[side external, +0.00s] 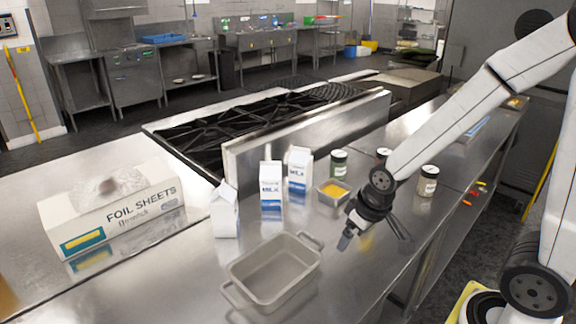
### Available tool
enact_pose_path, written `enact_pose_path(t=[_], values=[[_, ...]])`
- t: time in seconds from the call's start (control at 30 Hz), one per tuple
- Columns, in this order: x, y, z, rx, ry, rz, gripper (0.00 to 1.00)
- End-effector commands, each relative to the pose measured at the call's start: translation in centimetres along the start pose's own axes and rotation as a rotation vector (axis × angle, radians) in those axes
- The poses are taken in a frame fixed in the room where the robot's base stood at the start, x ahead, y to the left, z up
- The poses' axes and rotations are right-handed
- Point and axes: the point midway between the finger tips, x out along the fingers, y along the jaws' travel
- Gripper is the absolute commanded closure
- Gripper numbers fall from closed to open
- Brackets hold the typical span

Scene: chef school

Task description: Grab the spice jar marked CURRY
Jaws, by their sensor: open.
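One is a green jar (338,163), one is a jar partly hidden behind my arm (383,154), and one is a pale jar (427,182) to the right of my arm. Their labels are too small to read, so I cannot tell which is marked CURRY. My gripper (373,238) is open and empty, pointing down above the counter, nearer the camera than the jars and apart from them.
A small metal tray with yellow contents (334,193) sits just behind my gripper. Milk cartons (270,188), an empty baking pan (272,272) and a foil sheets box (115,215) stand to the left. Small red and orange items (472,196) lie near the right edge. A stove (250,120) is behind.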

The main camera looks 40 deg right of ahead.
Motion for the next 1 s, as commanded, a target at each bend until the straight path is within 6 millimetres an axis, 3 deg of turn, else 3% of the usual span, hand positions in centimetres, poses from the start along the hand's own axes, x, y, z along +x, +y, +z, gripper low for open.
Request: enact_pose_path(t=[0.27, 0.53, 0.73, 1.0], values=[[1.9, 7.2, -6.3, 0.103, 0.188, 0.085, 0.00], [3.4, 16.6, -11.2, 0.190, 0.402, 0.163, 0.00], [4.2, 24.3, -12.9, 0.239, 0.560, 0.208, 0.00], [4.8, 34.0, -12.2, 0.285, 0.755, 0.241, 0.00]])
